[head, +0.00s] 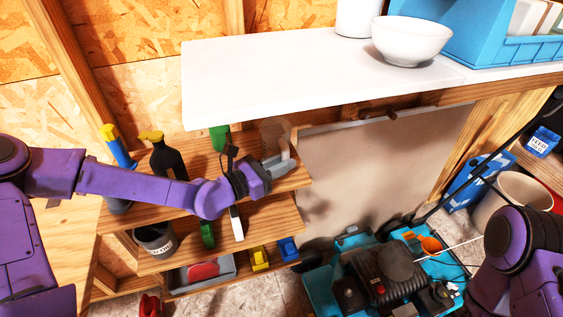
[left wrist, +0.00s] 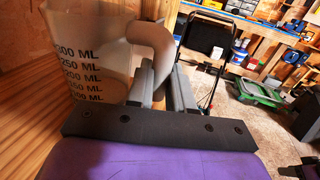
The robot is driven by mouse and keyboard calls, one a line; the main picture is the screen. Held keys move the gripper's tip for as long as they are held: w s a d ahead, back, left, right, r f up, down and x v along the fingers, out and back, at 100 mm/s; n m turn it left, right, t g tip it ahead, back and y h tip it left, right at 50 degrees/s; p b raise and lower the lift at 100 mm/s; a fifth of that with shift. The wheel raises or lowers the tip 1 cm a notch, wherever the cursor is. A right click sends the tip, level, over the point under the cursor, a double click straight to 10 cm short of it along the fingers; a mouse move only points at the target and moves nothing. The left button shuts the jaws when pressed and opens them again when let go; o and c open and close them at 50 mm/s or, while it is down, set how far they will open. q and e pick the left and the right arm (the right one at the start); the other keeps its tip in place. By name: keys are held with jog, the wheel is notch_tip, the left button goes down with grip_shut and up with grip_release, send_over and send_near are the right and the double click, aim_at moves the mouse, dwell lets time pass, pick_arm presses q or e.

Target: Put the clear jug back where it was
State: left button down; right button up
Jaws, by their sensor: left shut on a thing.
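The clear jug (head: 274,130) is a see-through measuring jug, faint in the head view at the right end of the upper wooden shelf (head: 295,178), under the white worktop. In the left wrist view the jug (left wrist: 88,60) looks upright, with black ML marks and its handle (left wrist: 157,50) towards my fingers. My left gripper (head: 280,165) is shut on the jug's handle; its grey fingers also show in the left wrist view (left wrist: 163,85). I cannot tell whether the jug's base touches the shelf. My right arm shows at the lower right, but its gripper is out of view.
The white worktop (head: 240,90) overhangs close above, with a white bowl (head: 411,42) and a blue bin (head: 480,40) on it. A black bottle (head: 168,160) and a blue spray bottle (head: 117,150) stand left on the shelf. A teal mower (head: 375,275) stands on the floor.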

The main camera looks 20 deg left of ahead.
pick_arm(q)
jog(key=shift+f, duration=0.15)
jog(key=c, duration=1.4)
grip_release()
jog(key=shift+f, duration=0.1)
jog(key=o, duration=0.4)
jog(key=shift+o, duration=0.2)
